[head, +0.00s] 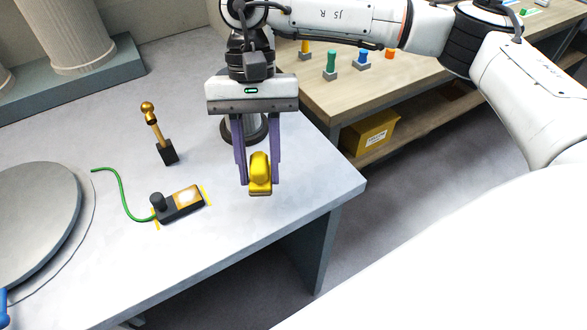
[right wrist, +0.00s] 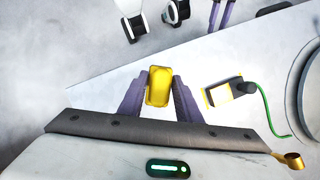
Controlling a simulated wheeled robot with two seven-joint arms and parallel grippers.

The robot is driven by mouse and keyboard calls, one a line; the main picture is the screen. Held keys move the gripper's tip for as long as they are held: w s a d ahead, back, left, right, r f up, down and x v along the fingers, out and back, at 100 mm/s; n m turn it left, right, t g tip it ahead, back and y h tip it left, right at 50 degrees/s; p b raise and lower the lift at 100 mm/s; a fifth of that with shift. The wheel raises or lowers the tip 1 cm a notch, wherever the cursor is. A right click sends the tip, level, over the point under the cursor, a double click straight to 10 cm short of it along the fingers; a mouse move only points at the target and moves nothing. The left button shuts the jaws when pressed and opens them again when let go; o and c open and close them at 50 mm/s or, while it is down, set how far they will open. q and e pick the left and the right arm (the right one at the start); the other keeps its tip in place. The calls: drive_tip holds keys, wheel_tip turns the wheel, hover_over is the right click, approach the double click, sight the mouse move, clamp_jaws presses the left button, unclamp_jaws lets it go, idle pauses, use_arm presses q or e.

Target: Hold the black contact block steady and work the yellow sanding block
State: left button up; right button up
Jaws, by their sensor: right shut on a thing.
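The yellow sanding block (head: 260,172) is held between the purple fingers of my right gripper (head: 259,180), above the table near its front right corner. It also shows between the fingers in the right wrist view (right wrist: 159,86). The black contact block (head: 166,208) lies on the table to the left, apart from the gripper, with a pale patch on top, a black knob and a green cable. Yellow tape marks lie around it. My left gripper is outside the head view; two purple fingers (right wrist: 219,14) at the top of the right wrist view look apart and empty.
A gold ball-topped post on a black base (head: 167,152) stands behind the contact block. A large grey disc (head: 35,225) is at left. A wooden bench (head: 400,92) with colored pegs and a yellow bin (head: 370,134) stands beyond the table. The table edge is close below the sanding block.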

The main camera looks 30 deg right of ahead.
drive_tip(key=w+a+r+m+t+y, duration=0.1)
drive_tip(key=w+a+r+m+t, duration=0.1)
drive_tip(key=w+a+r+m, duration=0.3)
drive_tip(key=w+a+r+m+t+y, duration=0.1)
drive_tip(key=w+a+m+t, duration=0.1)
drive_tip(key=a+m, duration=0.55)
drive_tip(key=x, duration=0.5)
drive_tip(key=shift+w+d, duration=0.1)
drive_tip(key=shift+d, duration=0.1)
drive_tip(key=shift+w+d+f, duration=0.1)
drive_tip(key=shift+d+f, duration=0.05)
drive_tip(key=shift+d, duration=0.4)
drive_tip(key=shift+d+f, duration=0.15)
drive_tip(key=shift+d, duration=0.4)
wheel_tip(320, 180, up, 2)
drive_tip(key=shift+d+r, duration=0.1)
